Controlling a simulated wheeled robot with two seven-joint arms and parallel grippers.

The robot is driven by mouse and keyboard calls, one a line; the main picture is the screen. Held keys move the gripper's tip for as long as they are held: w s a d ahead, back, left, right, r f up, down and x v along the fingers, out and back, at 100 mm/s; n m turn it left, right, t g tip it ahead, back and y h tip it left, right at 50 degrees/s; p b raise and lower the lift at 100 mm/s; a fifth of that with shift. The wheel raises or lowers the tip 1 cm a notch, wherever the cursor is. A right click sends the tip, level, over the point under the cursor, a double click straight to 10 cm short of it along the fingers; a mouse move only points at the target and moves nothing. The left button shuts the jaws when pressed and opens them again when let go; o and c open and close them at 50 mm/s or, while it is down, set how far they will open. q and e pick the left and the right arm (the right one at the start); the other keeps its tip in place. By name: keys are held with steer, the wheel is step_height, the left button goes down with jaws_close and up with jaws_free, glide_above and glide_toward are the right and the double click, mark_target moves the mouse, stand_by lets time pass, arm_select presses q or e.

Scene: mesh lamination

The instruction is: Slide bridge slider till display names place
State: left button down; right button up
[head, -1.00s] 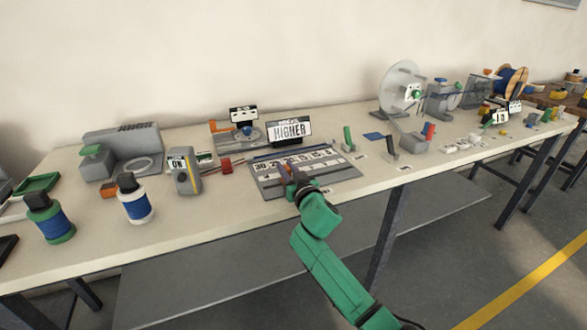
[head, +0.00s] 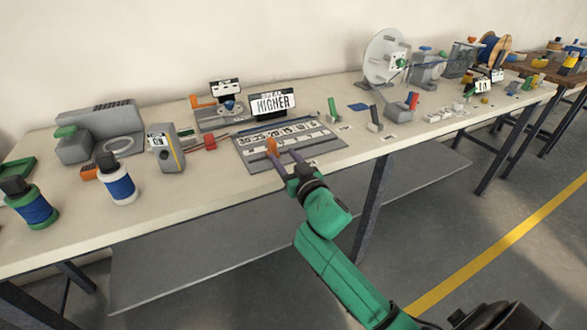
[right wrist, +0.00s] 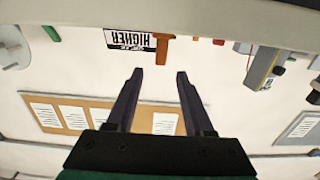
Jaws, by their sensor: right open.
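The bridge board (head: 259,164) is a grey plate with a row of numbered white tiles, lying on the bench. An orange slider knob (head: 272,146) stands up from it toward its left part; the knob also shows upside down in the right wrist view (right wrist: 163,46). The display (head: 273,102) behind the board reads "HIGHER" and also shows inverted in the right wrist view (right wrist: 128,40). My right gripper (head: 283,160) is open and empty at the board's front edge, just in front of the knob, apart from it in the wrist view. My left gripper is not in view.
Left of the board stand a grey meter (head: 166,148) reading "ON" and a white-and-blue spool (head: 118,181). A green upright lever (head: 333,109) and a grey-and-red block (head: 403,106) stand to the right. The bench front beside the board is clear.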

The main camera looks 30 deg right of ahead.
steer(key=s, duration=0.5)
steer(key=shift+s, duration=0.4)
